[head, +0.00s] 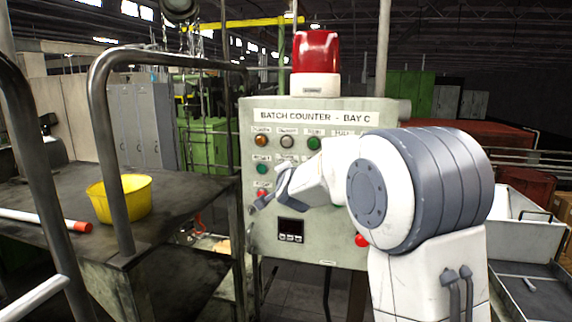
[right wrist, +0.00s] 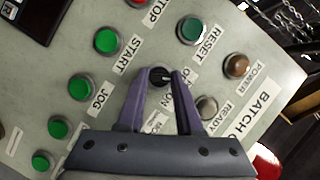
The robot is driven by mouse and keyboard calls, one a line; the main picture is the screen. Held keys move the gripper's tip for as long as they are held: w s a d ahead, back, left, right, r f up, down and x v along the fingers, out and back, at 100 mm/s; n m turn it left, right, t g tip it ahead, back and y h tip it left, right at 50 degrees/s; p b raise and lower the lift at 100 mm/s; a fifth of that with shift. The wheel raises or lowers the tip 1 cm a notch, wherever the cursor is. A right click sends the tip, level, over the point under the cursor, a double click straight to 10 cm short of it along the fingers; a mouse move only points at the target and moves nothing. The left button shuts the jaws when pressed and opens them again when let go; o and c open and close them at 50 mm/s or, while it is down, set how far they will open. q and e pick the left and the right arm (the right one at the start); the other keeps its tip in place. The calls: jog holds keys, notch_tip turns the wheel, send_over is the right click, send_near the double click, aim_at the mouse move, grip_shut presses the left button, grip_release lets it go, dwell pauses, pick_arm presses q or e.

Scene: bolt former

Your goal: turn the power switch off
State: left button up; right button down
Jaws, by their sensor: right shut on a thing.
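The grey control panel (head: 330,250) headed "BATCH COUNTER - BAY C" stands ahead of me. The power switch (right wrist: 158,76) is a dark round knob in the right wrist view, beside a partly covered label with "ON". My right gripper (right wrist: 161,79) is shut on this knob, one purple finger on each side. In the head view the right gripper (head: 284,168) is at the panel's upper left, and hand and arm hide the switch. I cannot tell which way the knob points. My left gripper is not in view.
Near the knob are a green reset button (right wrist: 190,30), a brownish power lamp (right wrist: 237,66), and green start (right wrist: 107,40) and jog (right wrist: 82,87) buttons. A red beacon (head: 315,52) tops the panel. A cart with a yellow bowl (head: 119,198) stands left.

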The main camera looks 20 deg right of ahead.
dwell(0.3)
jog(key=c, duration=0.6)
grip_release()
jog(key=shift+o, duration=0.2)
jog(key=b+v, duration=0.2)
jog(key=v, duration=0.8)
jog(key=shift+s, duration=0.2)
jog(key=shift+a, duration=0.1)
